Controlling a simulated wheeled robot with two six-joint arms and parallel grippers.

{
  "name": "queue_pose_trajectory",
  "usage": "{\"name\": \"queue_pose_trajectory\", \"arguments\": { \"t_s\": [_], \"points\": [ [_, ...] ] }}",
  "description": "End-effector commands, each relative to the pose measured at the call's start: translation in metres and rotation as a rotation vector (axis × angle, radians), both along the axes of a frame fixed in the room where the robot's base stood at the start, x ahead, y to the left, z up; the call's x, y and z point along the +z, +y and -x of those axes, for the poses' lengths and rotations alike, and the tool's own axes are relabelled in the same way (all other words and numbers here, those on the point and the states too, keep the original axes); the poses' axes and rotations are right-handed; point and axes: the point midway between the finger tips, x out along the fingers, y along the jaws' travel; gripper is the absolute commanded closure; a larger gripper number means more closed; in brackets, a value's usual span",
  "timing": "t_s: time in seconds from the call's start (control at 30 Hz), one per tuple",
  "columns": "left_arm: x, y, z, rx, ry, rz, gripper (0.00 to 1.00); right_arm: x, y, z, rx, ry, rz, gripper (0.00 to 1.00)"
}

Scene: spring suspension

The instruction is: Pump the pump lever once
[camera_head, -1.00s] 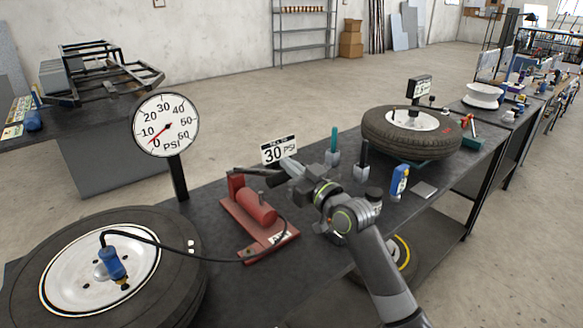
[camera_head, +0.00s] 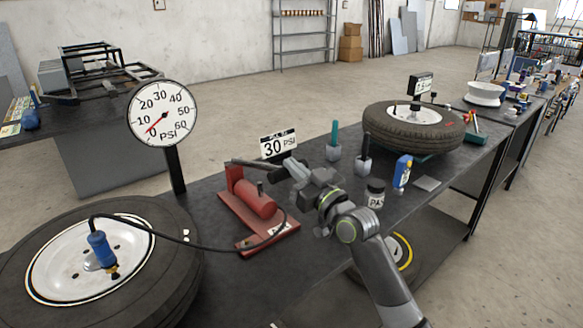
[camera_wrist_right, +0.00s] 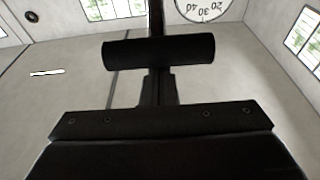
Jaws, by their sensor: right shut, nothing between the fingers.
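The red pump (camera_head: 255,203) stands on the dark workbench (camera_head: 225,283), with its dark lever (camera_head: 250,163) pointing right towards my right gripper. My right gripper (camera_head: 290,166) is shut and empty, at the lever's free end. In the right wrist view, the lever's black crossbar handle (camera_wrist_right: 160,52) lies just beyond my gripper (camera_wrist_right: 160,122); I cannot tell whether they touch. My left gripper is not in view.
A tire (camera_head: 45,215) with a blue valve fitting (camera_head: 100,250) lies at the left, joined to the pump by a black hose (camera_head: 190,243). A "30 PSI" sign (camera_head: 278,144) stands behind the lever. Tools, a paste jar (camera_head: 376,194) and another tire (camera_head: 413,128) are right.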

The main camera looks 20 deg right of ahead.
Motion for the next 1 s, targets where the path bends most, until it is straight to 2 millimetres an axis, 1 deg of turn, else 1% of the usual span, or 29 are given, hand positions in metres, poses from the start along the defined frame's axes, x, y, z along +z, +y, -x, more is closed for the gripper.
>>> {"name": "queue_pose_trajectory", "arguments": {
  "t_s": [0.03,0.43,0.53,0.7,1.0],
  "points": [
    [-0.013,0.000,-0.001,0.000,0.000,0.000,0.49,-0.012,-0.001,0.001,-0.001,-0.007,-0.003,1.00],
    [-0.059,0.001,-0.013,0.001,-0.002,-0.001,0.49,-0.038,-0.004,0.009,-0.001,-0.088,-0.032,1.00],
    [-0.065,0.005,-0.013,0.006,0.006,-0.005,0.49,-0.045,-0.004,0.010,0.000,-0.106,-0.039,1.00],
    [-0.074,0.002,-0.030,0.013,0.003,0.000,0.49,-0.056,-0.005,0.012,-0.001,-0.139,-0.052,1.00],
    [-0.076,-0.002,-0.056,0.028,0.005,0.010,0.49,-0.070,-0.006,0.015,-0.001,-0.186,-0.068,1.00]
  ]
}}
